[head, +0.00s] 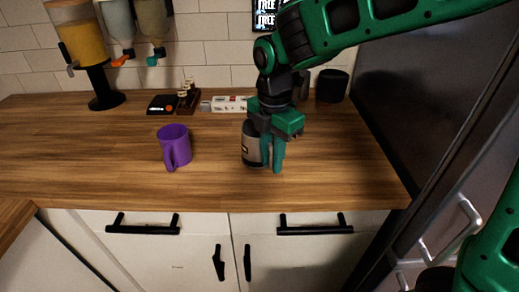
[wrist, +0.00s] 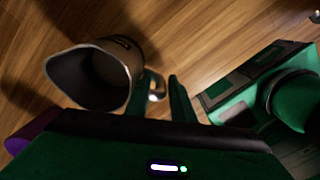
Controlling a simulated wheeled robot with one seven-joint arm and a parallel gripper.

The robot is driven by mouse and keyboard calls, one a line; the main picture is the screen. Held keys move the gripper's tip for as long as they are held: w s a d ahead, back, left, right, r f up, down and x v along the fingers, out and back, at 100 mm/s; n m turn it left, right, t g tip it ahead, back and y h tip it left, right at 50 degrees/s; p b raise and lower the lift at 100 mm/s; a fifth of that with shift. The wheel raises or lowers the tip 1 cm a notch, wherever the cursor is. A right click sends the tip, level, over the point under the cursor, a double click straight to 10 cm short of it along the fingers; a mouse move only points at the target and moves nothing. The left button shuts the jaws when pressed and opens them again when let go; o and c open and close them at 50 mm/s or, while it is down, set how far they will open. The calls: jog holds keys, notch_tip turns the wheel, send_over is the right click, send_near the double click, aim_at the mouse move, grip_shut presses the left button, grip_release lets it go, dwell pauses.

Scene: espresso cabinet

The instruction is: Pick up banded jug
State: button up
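The banded jug (head: 250,146) is a grey metal jug with dark bands, standing upright on the wooden counter. In the wrist view, the jug (wrist: 125,52) shows its open, dark mouth, with the spout to the left and the handle (wrist: 157,86) toward my fingers. My gripper (head: 272,162) points down at the jug's right side and partly covers it. In the wrist view, the fingers of my gripper (wrist: 160,100) are apart, with the handle seeming to lie between them. Whether they touch the handle cannot be told.
A purple mug (head: 174,147) stands left of the jug. Behind are a dispenser (head: 98,75), a black scale (head: 162,104), a small rack (head: 188,97), a white box (head: 229,104) and a dark canister (head: 332,86). The counter (head: 335,170) is clear to the right.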

jog(key=shift+f, duration=0.1)
grip_shut()
jog(key=shift+r, duration=0.2)
